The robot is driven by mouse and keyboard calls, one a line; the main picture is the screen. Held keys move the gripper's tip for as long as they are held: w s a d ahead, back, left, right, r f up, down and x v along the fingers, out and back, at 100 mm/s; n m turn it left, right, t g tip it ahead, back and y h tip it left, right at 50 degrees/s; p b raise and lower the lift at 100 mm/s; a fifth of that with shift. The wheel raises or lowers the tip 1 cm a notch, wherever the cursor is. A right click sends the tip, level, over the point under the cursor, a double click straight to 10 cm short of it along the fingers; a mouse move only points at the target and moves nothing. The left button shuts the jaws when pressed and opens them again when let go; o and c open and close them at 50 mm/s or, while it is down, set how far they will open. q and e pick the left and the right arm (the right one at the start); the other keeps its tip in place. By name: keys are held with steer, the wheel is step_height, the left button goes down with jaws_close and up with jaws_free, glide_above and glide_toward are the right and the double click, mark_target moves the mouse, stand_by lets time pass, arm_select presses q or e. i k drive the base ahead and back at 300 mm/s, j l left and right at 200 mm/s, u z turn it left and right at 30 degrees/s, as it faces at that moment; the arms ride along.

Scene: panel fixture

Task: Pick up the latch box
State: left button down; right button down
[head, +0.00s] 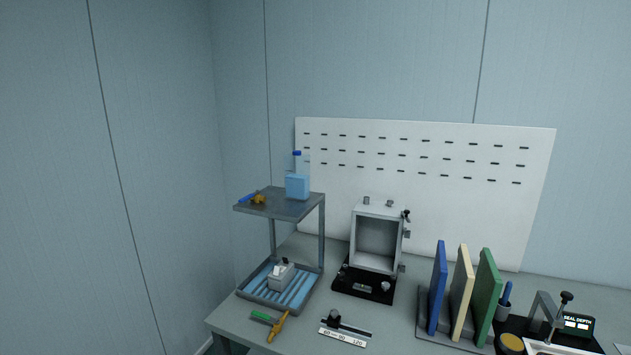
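A small light-grey box (280,277) with a dark piece on top sits on the blue ribbed tray (254,287) at the lower level of the grey two-level rack; it looks like the latch box, but its details are too small to be sure. A larger grey open-fronted box (378,238) stands upright on a black base (352,286) to the right, with small fittings on its top and right side. Neither of my grippers is in view.
The rack's upper shelf (272,206) holds a blue bottle (297,186) and a yellow-blue tool. An orange-green tool (278,326) and a slide gauge (343,337) lie on the table front. Blue, cream and green panels (487,300) stand at right, beside a depth gauge. A slotted white board backs the table.

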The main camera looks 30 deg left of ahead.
mark_target(279, 283)
steer(key=i+l, duration=0.35)
steer(key=l, duration=0.25)
steer(key=i+l, duration=0.2)
steer(key=u, duration=0.45)
steer(key=l+u, duration=0.15)
steer(key=u, duration=0.75)
steer(key=l+u, duration=0.15)
steer(key=u, duration=0.25)
steer(key=z, duration=0.5)
